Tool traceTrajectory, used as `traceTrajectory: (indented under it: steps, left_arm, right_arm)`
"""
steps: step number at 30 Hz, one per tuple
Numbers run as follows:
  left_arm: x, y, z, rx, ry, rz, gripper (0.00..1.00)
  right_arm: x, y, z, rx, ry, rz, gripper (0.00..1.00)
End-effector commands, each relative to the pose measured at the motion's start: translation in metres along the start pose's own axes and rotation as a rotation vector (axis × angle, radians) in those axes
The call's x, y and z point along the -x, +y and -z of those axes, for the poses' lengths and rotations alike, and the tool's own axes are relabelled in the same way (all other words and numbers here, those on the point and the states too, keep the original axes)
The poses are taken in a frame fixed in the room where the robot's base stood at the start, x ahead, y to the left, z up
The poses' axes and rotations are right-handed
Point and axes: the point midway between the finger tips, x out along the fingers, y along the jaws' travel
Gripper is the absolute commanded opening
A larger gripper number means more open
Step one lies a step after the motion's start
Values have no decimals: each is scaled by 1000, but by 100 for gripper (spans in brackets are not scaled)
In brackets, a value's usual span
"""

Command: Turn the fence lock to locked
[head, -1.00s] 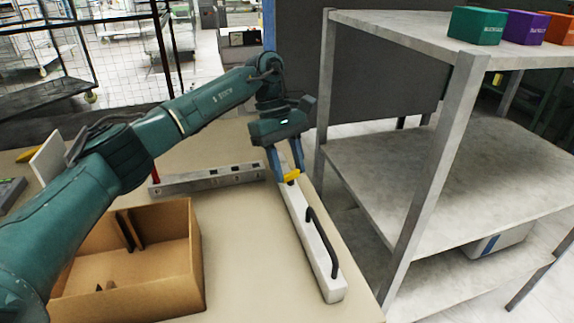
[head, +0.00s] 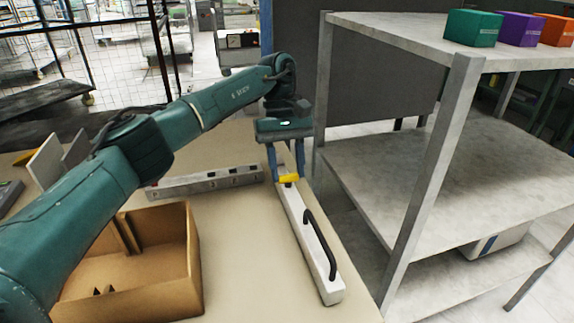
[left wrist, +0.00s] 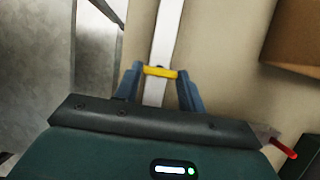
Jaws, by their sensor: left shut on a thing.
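A long white fence bar (head: 312,262) with a black handle (head: 319,243) lies along the right edge of the table. A yellow lock lever (head: 289,179) sits on the bar's far end. My left gripper (head: 288,177) points down over that end, shut on the yellow lever. In the left wrist view the lever (left wrist: 160,72) lies crosswise over the white bar (left wrist: 165,35), between the blue fingertips (left wrist: 159,74). Any lock markings are too small to read. My right gripper is not in view.
An open cardboard box (head: 180,255) stands on the table at the left. A grey rail (head: 215,180) lies behind it. A metal shelf (head: 440,165) stands close to the table's right edge. Bare tabletop (head: 245,250) lies between the box and the bar.

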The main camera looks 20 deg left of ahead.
Motion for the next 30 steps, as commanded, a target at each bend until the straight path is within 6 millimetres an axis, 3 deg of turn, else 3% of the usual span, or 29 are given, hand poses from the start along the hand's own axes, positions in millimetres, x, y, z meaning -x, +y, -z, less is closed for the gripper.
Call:
traceTrajectory:
  steps: [5,6,13,23,30]
  left_arm:
    - [1,0,0,-2,2,-1,17]
    - [1,0,0,-2,2,-1,42]
    - [0,0,0,0,1,-1,60]
    - [5,0,0,1,1,-1,62]
    - [42,1,0,3,3,-2,62]
  right_arm:
    - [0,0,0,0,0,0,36]
    - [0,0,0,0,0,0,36]
    - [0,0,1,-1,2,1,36]
    - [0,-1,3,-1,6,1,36]
    - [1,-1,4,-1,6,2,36]
